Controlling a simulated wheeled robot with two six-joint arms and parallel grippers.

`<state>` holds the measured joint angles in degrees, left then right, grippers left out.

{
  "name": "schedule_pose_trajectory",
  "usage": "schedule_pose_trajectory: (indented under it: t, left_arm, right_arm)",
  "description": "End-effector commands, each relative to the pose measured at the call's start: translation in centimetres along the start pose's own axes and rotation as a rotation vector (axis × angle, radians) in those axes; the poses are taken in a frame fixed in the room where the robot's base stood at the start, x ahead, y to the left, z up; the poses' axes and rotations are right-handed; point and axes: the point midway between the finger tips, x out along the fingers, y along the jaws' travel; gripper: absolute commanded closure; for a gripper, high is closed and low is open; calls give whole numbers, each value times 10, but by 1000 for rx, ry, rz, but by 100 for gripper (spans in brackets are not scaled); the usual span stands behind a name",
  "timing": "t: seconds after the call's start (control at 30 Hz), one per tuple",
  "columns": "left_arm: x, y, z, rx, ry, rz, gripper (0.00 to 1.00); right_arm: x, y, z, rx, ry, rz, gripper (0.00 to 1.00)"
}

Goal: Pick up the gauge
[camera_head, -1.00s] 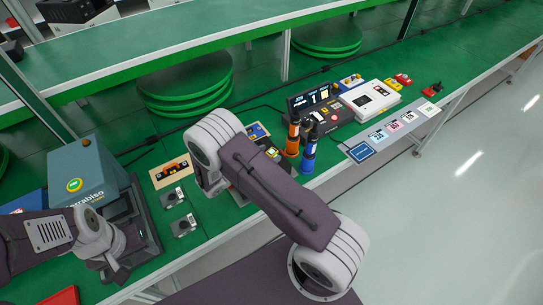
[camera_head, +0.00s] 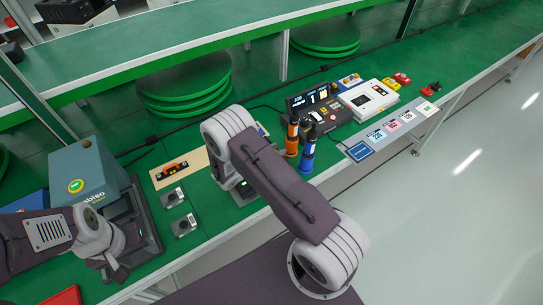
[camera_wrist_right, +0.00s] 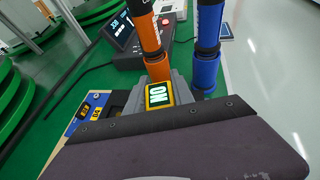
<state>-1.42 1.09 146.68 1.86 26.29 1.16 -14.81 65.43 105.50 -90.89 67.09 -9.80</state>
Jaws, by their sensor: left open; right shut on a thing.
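The gauge (camera_wrist_right: 160,95), a small block with a yellow-framed green display, sits between the grey fingers of my right gripper (camera_wrist_right: 162,108) in the right wrist view. The gripper is shut on it. Its lower part is hidden by the dark gripper body. In the head view my right forearm covers most of this gripper; a small dark part with a green display (camera_head: 243,187) shows beside the arm. I cannot tell whether the gauge is clear of the table. My left gripper (camera_head: 113,268) is open at the lower left, by the blue-grey machine (camera_head: 88,170), away from the gauge.
An orange tool (camera_head: 292,137) and a blue tool (camera_head: 308,150) stand upright close to the right gripper. Behind are a control box (camera_head: 335,112) and a white case (camera_head: 369,98). An orange-black item (camera_head: 172,170) lies on a board to the left, near two small grey blocks.

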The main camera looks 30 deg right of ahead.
Motion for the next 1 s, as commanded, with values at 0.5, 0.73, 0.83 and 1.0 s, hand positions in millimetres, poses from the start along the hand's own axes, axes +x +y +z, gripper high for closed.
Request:
schedule_pose_trajectory:
  t: [0.5, 0.73, 0.83, 1.0]
  left_arm:
    - [-1, 0, 0, 0, 0, 0, 46]
    - [-1, 0, 0, 0, 0, 0, 46]
    - [-1, 0, 0, 0, 0, 0, 46]
    - [-1, 0, 0, 0, 0, 0, 46]
  right_arm:
    - [-24, 1, 58, 6, -1, 2, 100]
    - [-37, 0, 90, 2, 0, 1, 100]
    - [-38, 0, 93, 0, 0, 0, 100]
    - [-38, 0, 93, 0, 0, 0, 100]
